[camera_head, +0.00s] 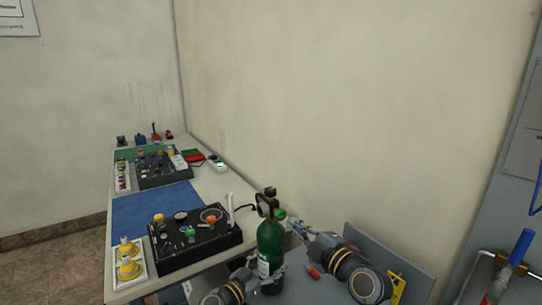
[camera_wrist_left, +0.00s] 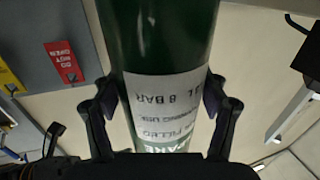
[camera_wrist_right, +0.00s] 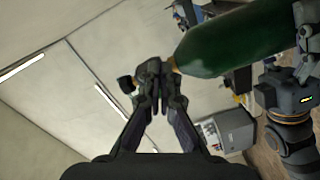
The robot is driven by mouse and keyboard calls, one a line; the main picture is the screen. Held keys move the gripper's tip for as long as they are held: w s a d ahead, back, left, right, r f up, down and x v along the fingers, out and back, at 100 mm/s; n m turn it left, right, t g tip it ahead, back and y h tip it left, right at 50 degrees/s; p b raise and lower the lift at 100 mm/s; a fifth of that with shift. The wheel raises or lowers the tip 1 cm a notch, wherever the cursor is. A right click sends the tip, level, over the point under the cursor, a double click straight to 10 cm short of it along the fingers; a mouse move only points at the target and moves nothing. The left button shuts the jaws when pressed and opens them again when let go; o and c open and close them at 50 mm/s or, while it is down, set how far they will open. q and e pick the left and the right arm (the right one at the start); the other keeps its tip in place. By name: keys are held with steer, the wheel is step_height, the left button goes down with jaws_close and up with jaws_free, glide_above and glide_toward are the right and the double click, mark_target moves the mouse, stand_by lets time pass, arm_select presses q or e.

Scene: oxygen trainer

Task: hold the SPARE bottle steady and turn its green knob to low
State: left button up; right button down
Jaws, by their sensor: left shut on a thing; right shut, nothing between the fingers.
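The green bottle (camera_head: 270,245) stands upright near the table's right end, with a dark regulator (camera_head: 269,196) and gauge on top. The green knob (camera_head: 281,214) shows at the right of its neck. My left gripper (camera_head: 264,277) is shut around the bottle's body. In the left wrist view its fingers (camera_wrist_left: 160,100) press both sides at the white label, which reads upside down. My right gripper (camera_head: 291,225) is shut and empty, close beside the knob. In the right wrist view its fingertips (camera_wrist_right: 158,75) are together at the bottle's neck and hide the knob; contact is unclear.
A black panel (camera_head: 190,250) with small fittings and a tray of yellow cones (camera_head: 126,262) stand left of the bottle. A blue mat (camera_head: 150,208) lies bare behind them. A red tag (camera_wrist_left: 63,62) lies on a grey surface by the bottle. A wall is close behind.

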arm_select(q)
steer(key=shift+f, duration=0.1)
arm_select(e)
steer(key=shift+s+a+r+m, duration=0.1)
steer(key=shift+s+a+m, duration=0.1)
steer(key=shift+a, duration=0.35)
steer(key=shift+s+a+m, duration=0.1)
steer(key=shift+a+m, duration=0.1)
steer(key=shift+a, duration=0.3)
steer(key=v, duration=0.6)
steer(key=shift+w+d+f, duration=0.15)
steer(key=shift+d+f, duration=0.1)
steer(key=shift+f, duration=0.05)
arm_select(q)
steer(key=o, duration=1.9)
steer(key=shift+s+a, duration=0.1)
